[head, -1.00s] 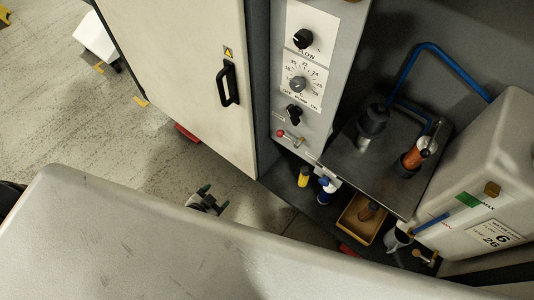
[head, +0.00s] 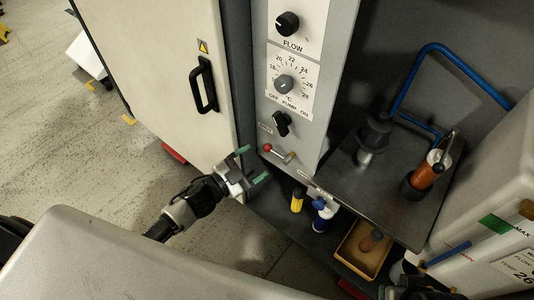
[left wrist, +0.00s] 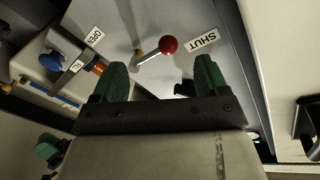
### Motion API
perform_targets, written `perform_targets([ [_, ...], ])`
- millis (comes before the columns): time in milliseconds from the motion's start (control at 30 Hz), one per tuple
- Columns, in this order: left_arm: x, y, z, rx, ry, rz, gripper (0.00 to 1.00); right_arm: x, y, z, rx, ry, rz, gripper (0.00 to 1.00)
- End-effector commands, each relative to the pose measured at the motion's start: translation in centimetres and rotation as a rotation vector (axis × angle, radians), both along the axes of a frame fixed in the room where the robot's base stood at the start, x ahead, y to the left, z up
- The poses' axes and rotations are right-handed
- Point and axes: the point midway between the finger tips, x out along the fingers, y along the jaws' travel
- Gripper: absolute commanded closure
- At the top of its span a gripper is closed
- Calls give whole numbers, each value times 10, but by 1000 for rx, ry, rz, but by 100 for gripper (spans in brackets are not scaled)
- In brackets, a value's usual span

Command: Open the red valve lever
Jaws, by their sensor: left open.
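The red valve lever (head: 268,148) sits low on the grey control panel, its red ball to the left of its pivot. In the left wrist view its red ball (left wrist: 168,44) lies beside the SHUT label (left wrist: 201,41), away from the OPEN label (left wrist: 95,38). My left gripper (head: 251,165) is open and empty, just left of the lever, fingers pointing at the panel. In the left wrist view the ball shows beyond the gap between the green fingertips (left wrist: 160,76), apart from both. A dark part at the head view's bottom right may be my right gripper; its jaws are unclear.
A cabinet door with a black handle (head: 203,86) stands left of the panel. Right are a dark metal shelf (head: 385,205) with an orange-handled tool (head: 427,172) and a white tank (head: 480,225). Yellow (head: 297,200) and blue-white (head: 323,215) bottles stand below.

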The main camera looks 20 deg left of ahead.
Motion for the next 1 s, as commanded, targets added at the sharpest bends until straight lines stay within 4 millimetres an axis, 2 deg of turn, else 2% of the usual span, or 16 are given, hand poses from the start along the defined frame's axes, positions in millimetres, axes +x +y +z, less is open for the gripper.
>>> perform_targets([
  [100, 20, -12, 0, -2, -2, 1, 25, 0, 0, -4, 0, 0, 0, 57],
  [300, 40, -26, -1, -2, 1, 1, 25, 0, 0, -7, 0, 0, 0, 57],
  [700, 45, -29, -1, 0, 2, 1, 27, 0, 0, -8, 0, 0, 0, 57],
  [1000, 45, -29, 0, -2, 1, 1, 73, 0, 0, -8, 0, 0, 1, 57],
])
